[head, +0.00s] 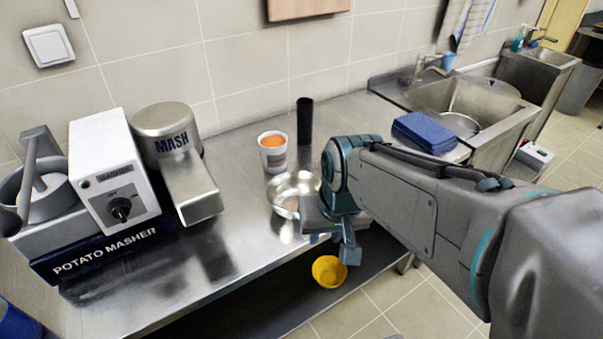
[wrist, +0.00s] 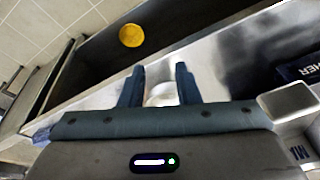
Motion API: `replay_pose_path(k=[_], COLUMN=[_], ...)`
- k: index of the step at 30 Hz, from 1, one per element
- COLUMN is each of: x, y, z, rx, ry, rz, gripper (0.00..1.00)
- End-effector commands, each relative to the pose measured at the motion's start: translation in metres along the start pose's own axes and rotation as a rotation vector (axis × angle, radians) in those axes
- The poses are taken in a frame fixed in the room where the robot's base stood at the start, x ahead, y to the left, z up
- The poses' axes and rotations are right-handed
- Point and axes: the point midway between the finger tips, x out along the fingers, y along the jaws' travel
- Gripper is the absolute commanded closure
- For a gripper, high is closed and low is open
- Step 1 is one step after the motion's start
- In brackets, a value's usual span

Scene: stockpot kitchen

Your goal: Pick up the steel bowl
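The steel bowl (head: 286,186) sits on the steel counter in the head view, shiny and round, with its right side hidden behind my gripper. My gripper (head: 347,248) is at the bowl's right, near the counter's front edge, with a finger pointing down. In the wrist view the two fingers of my gripper (wrist: 160,72) stand apart with a gap between them. A pale, bright shape shows low in that gap; I cannot tell whether it is part of the bowl. No grip on the bowl shows.
A yellow bowl (head: 329,271) is below the counter and also shows in the wrist view (wrist: 131,35). A white tub with orange contents (head: 273,152) and a black cylinder (head: 304,121) stand behind the steel bowl. The potato masher (head: 118,190) is left; blue cloths (head: 424,132) lie by the sink.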

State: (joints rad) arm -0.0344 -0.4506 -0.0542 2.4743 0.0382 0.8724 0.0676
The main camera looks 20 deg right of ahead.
Motion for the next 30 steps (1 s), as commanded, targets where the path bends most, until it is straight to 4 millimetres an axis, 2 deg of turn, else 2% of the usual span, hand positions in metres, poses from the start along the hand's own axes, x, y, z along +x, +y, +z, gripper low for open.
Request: replay_pose_path(k=[4,9,15,19,23,30], x=[-0.002,0.009,0.026,0.033,0.044,0.090], y=[-0.002,0.008,0.026,0.034,0.036,0.032], z=[-0.040,-0.091,-0.133,-0.145,-0.149,-0.147], rx=[0.223,0.541,0.820,0.909,0.942,0.941], ry=[-0.039,-0.070,-0.069,-0.061,-0.057,-0.060], rz=[-0.073,-0.109,-0.096,-0.084,-0.079,-0.078], gripper=[0.71,0.71,0.71,0.71,0.71,0.71])
